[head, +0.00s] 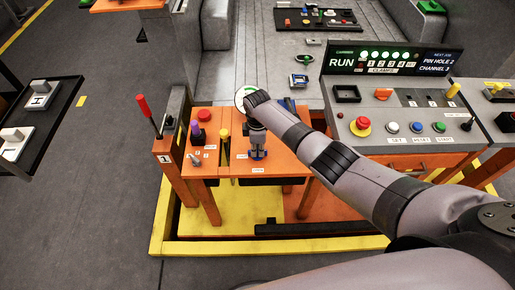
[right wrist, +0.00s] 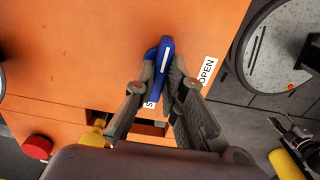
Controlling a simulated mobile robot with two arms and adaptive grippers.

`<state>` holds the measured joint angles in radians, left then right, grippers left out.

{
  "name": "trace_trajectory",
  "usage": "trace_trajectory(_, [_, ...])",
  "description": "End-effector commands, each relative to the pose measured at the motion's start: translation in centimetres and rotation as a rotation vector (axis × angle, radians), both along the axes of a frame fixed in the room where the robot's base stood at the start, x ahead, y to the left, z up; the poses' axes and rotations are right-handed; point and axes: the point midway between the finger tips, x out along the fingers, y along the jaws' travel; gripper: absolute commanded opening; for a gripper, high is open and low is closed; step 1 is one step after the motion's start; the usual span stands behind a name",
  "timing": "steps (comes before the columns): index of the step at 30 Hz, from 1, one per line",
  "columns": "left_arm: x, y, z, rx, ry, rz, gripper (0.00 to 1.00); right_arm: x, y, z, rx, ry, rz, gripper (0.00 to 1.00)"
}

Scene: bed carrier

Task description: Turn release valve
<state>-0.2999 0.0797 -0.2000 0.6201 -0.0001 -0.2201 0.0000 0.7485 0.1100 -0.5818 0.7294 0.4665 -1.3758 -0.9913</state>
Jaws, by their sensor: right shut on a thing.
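The release valve has a blue handle with a white stripe (right wrist: 166,52), standing on an orange panel in the right wrist view. An OPEN label (right wrist: 207,70) lies to its right, and another label, mostly hidden, is just left of the fingers. My right gripper (right wrist: 160,85) points down and is shut on the blue handle, one finger on each side. In the head view my right gripper (head: 258,152) is over the right part of the orange table (head: 205,172), hiding most of the handle. My left gripper is not in view.
On the same table stand a purple-topped knob (head: 196,132), a yellow-topped lever (head: 224,138) and small metal pieces. A red-handled lever (head: 147,113) rises at the left. A control console (head: 410,122) with a red button stands to the right, partly behind my arm.

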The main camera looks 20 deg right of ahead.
Motion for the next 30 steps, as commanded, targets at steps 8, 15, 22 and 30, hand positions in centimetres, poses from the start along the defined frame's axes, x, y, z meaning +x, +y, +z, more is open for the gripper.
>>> trace_trajectory(8, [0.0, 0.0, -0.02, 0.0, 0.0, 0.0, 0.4, -0.05, -0.06, -0.05, -0.002, 0.002, 0.026, 0.0])
trace_trajectory(15, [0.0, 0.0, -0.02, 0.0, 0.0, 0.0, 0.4, -0.04, -0.06, -0.04, -0.002, 0.002, 0.026, 0.0])
trace_trajectory(22, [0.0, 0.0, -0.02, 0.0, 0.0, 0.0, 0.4, -0.04, -0.05, -0.04, -0.001, 0.001, 0.024, 0.23])
trace_trajectory(30, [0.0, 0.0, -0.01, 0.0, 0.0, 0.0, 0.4, -0.01, -0.03, -0.01, -0.001, 0.0, 0.023, 0.31])
